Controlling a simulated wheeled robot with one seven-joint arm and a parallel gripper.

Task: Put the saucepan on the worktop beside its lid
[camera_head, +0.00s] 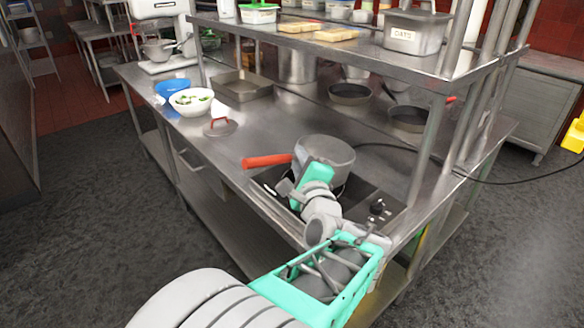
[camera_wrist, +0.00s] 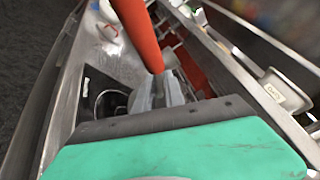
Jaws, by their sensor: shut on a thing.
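The grey saucepan (camera_head: 328,156) is over the black hob (camera_head: 350,203) near the worktop's front right, its red handle (camera_head: 265,161) pointing left. I cannot tell whether its base touches the hob. My gripper (camera_head: 294,182) is at the near side of the pan, by the handle's root. In the wrist view my gripper (camera_wrist: 168,88) is shut on the red handle (camera_wrist: 138,28). The lid (camera_head: 220,127), with a red grip, lies on the steel worktop (camera_head: 260,133) to the left of the pan. It also shows in the wrist view (camera_wrist: 108,33).
A white bowl (camera_head: 192,101) of greens, a blue bowl (camera_head: 171,88) and a rectangular tray (camera_head: 244,86) stand beyond the lid. Dark pans (camera_head: 407,117) sit under the raised shelf (camera_head: 385,58). Bare steel surrounds the lid. A black cable (camera_head: 400,148) runs behind the saucepan.

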